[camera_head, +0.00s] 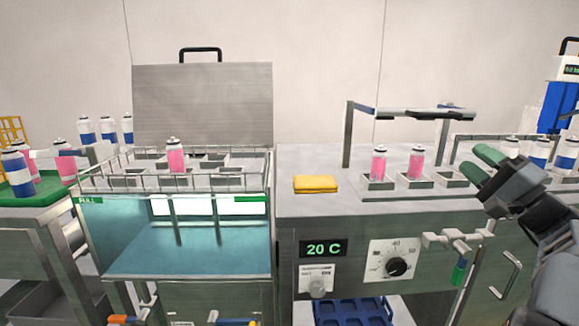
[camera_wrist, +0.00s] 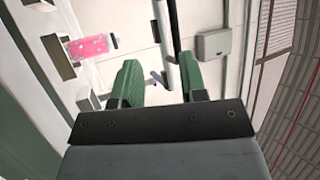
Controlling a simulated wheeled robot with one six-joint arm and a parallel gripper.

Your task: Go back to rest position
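My gripper (camera_head: 481,163) is at the right in the head view, its green-padded fingers apart and empty, above and beside the right-hand counter. In the wrist view the fingers (camera_wrist: 160,77) are spread with a gap, and a metal bar shows beyond it. Two pink cans (camera_head: 378,162) (camera_head: 416,161) stand upright in square holders on the counter, left of my gripper. A pink can (camera_wrist: 88,47) also shows at the left of the wrist view, apart from the fingers.
A water bath (camera_head: 180,235) with an open lid (camera_head: 203,104) and one pink can (camera_head: 175,156) stands left. A yellow cloth (camera_head: 316,184) lies on the counter. A metal frame (camera_head: 347,135) rises behind the holders. White-and-blue cans (camera_head: 540,152) stand at the far right.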

